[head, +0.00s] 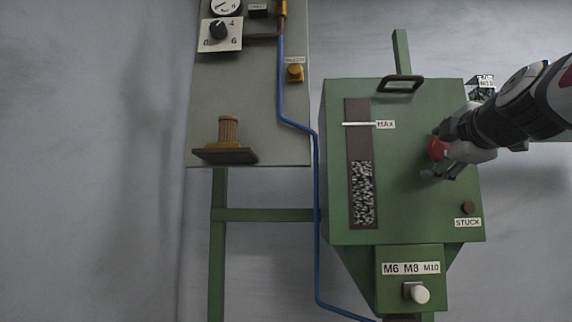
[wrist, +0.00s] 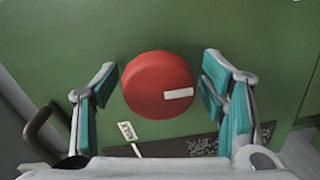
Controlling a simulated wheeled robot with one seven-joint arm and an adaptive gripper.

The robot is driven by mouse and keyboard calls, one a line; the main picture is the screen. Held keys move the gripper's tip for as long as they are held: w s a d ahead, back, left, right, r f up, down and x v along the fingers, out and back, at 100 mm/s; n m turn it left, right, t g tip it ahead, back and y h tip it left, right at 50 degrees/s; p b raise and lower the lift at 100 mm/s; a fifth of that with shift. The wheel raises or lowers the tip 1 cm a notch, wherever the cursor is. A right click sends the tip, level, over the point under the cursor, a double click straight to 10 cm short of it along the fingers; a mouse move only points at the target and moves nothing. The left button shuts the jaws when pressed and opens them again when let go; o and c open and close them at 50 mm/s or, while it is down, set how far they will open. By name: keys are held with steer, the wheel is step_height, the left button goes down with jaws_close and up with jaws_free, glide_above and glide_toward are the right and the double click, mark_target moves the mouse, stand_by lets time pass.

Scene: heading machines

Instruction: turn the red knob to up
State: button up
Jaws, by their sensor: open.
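The round red knob (head: 438,149) is on the front of the green hopper (head: 420,215), right of its level window. In the wrist view the red knob (wrist: 150,82) shows a white mark running from near its middle to the right rim. Judged by the MAX label and window, that side is down on the hopper. My gripper (head: 440,156) is at the knob, partly hiding it in the head view. In the wrist view my gripper (wrist: 159,66) is open, one teal-padded finger on each side of the knob. A gap shows left; the right finger is close, contact unclear.
A dark handle (head: 400,84) sticks out at the hopper's top. A small brown knob (head: 468,207) labelled STUCK is at lower right. A white knob (head: 417,293) is below, under the M6 M8 M10 label. A grey panel (head: 250,105) with a dial stands left.

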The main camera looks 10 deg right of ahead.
steer(key=shift+w, duration=0.2)
steer(key=c, duration=1.1)
